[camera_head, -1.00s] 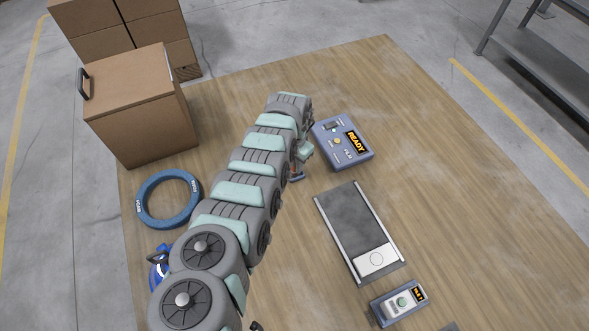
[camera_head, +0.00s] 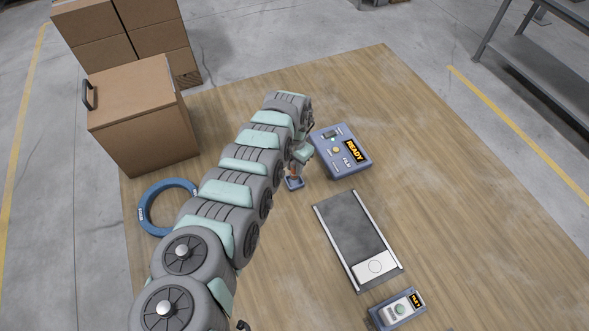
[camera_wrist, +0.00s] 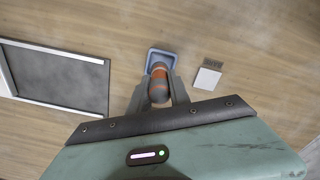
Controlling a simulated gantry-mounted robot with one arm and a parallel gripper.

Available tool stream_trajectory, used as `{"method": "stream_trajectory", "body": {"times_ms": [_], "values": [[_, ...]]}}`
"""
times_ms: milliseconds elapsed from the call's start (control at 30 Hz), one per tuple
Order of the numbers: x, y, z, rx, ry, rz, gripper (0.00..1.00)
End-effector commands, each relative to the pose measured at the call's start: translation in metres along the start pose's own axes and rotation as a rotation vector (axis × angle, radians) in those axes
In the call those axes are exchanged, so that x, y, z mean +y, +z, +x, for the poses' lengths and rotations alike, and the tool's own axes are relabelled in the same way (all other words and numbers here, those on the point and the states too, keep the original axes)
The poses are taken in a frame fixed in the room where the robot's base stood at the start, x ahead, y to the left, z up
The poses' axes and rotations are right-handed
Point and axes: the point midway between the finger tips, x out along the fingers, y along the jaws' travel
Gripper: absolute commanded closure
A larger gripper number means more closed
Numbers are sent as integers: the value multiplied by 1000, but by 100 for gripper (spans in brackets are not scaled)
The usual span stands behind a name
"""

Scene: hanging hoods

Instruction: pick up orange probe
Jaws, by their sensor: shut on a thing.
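The orange probe (camera_wrist: 158,72) has orange and grey-brown bands. In the wrist view it stands between the two fingers of my gripper (camera_wrist: 158,88), which is shut on it. Its far end is at or just above a small blue square holder (camera_wrist: 152,52); I cannot tell whether it is still inside. In the head view the blue holder (camera_head: 294,184) shows just past the arm, with a small bit of orange above it. My gripper is mostly hidden by my arm there.
A blue-grey READY box (camera_head: 340,160) stands close right of the holder. A framed dark tray (camera_head: 352,230), a small button unit (camera_head: 398,308), a blue ring (camera_head: 150,222) and a cardboard box (camera_head: 140,125) lie around. In the wrist view a white square (camera_wrist: 206,79) lies right of the holder.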

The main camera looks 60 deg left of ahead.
Motion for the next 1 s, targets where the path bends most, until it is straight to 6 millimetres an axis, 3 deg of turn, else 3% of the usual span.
{"method": "stream_trajectory", "body": {"times_ms": [33, 500, 800, 1000], "values": [[-4, 1, -23, -1, -6, -1, 100], [-2, 0, -122, 0, -7, 1, 100], [-1, 0, -154, 1, -4, 0, 100], [-1, 0, -159, 0, -3, 0, 100]]}}
